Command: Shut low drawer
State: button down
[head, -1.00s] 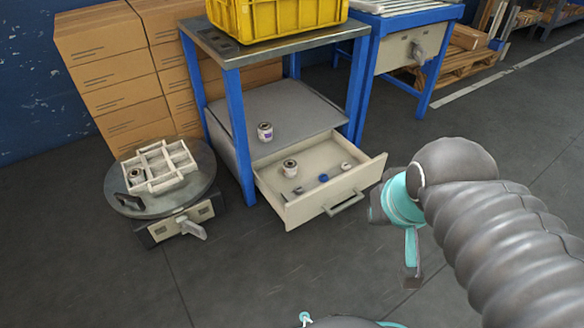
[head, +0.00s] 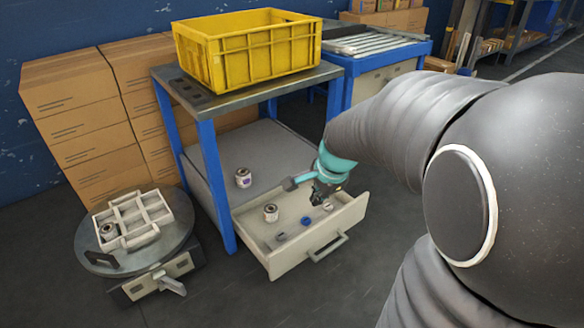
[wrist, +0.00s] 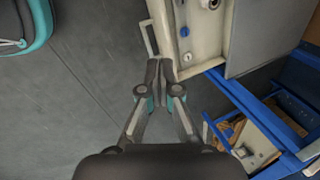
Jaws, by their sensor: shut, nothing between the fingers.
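The low drawer (head: 293,262) is pulled out from under the grey shelf of a blue-legged bench, with a bar handle (head: 328,247) on its front. It holds a small can (head: 270,213), a blue cap (head: 305,221) and other small parts. My gripper (head: 323,196) is shut and empty; in the head view it overlaps the drawer's right part. In the wrist view, the shut fingertips (wrist: 160,66) point at the front corner of the drawer (wrist: 165,32), beside the handle (wrist: 148,38). I cannot tell whether they touch it.
A yellow crate (head: 250,50) stands on the bench top, and a can (head: 243,177) on the shelf. A round stand (head: 88,262) with a divided tray (head: 153,203) is at left. Cartons (head: 75,120) stack behind. A roller table (head: 370,42) stands at right. Floor before the drawer is clear.

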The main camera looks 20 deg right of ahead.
jog(key=w+d+f+m+g+p, duration=0.1)
jog(key=w+d+f+m, duration=0.3)
jog(key=d+f+m, duration=0.4)
jog(key=w+d+f+m, duration=0.3)
jog(key=d+f+m, duration=0.3)
jog(key=f+m, duration=0.3)
jog(key=w+a+f+b, duration=0.1)
jog(key=w+f, duration=0.2)
jog(key=f, duration=0.2)
jog(key=w+a+f+n+b, duration=0.1)
jog(key=w+f, duration=0.2)
jog(key=f, duration=0.3)
jog(key=shift+b, duration=0.4)
jog(key=shift+a, duration=0.1)
